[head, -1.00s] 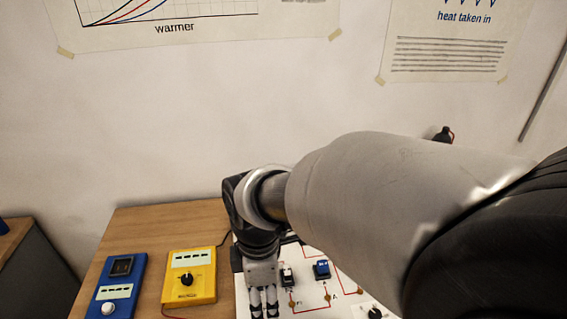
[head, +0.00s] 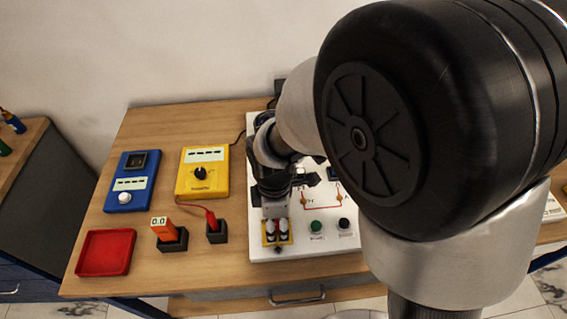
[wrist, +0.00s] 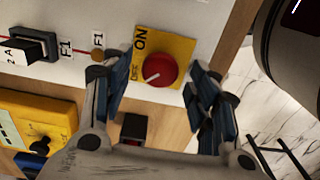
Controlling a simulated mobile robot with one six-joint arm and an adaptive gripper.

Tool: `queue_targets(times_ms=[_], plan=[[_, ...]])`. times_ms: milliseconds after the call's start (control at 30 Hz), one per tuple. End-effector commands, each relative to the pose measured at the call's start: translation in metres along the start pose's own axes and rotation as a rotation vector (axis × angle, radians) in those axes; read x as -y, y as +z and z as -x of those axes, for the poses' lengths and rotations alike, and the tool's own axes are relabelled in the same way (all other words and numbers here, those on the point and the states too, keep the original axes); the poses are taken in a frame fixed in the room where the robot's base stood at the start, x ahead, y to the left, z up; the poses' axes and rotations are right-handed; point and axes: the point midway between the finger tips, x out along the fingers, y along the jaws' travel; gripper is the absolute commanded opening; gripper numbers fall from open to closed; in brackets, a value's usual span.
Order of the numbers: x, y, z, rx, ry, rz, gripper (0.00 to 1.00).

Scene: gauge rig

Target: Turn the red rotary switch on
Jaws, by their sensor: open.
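The red rotary switch (wrist: 160,70) is a round red knob with a pale pointer line, on a yellow plate (wrist: 181,47) marked ON and OFF. Its pointer line lies toward the OFF side in the wrist view. My gripper (wrist: 168,88) is open, with one finger to each side of the knob; I cannot tell whether either touches it. In the head view my gripper (head: 276,232) is over the yellow plate (head: 290,238) at the board's front left, and the knob is hidden.
The white board (head: 262,250) carries a green button (head: 316,226) and a black knob (head: 344,223) to the right.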

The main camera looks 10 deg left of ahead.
Motion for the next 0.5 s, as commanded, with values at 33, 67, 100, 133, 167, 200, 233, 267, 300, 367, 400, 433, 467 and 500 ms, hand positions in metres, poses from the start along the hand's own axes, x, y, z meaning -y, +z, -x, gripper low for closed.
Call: queue_targets(times_ms=[33, 67, 100, 133, 167, 200, 233, 267, 300, 367, 400, 433, 467, 500], plan=[[0.0002, 0.0001, -0.0049, 0.0, -0.001, 0.0, 0.54], [0.0003, 0.0001, -0.0062, 0.0, -0.001, 0.0, 0.54], [0.0003, 0.0001, -0.0075, 0.0, -0.001, 0.0, 0.54], [0.0003, 0.0001, -0.0081, 0.0, -0.001, 0.0, 0.54], [0.0002, 0.0001, -0.0084, 0.0, -0.001, 0.0, 0.54], [0.0002, 0.0001, -0.0085, 0.0, -0.001, 0.0, 0.54], [0.0001, 0.0001, -0.0085, 0.0, -0.001, 0.0, 0.54], [0.0001, 0.0001, -0.0084, 0.0, 0.0, 0.0, 0.54], [0.0001, 0.0, -0.0082, 0.0, 0.0, 0.0, 0.54], [0.0001, 0.0, -0.0081, 0.0, 0.0, 0.0, 0.54], [0.0001, 0.0, -0.008, 0.0, 0.0, 0.0, 0.54], [0.0001, 0.0, -0.008, 0.0, 0.0, 0.0, 0.52], [0.0, 0.0, -0.008, 0.0, 0.0, 0.0, 0.5], [0.0, 0.0, -0.0079, 0.0, 0.0, 0.0, 0.47]])
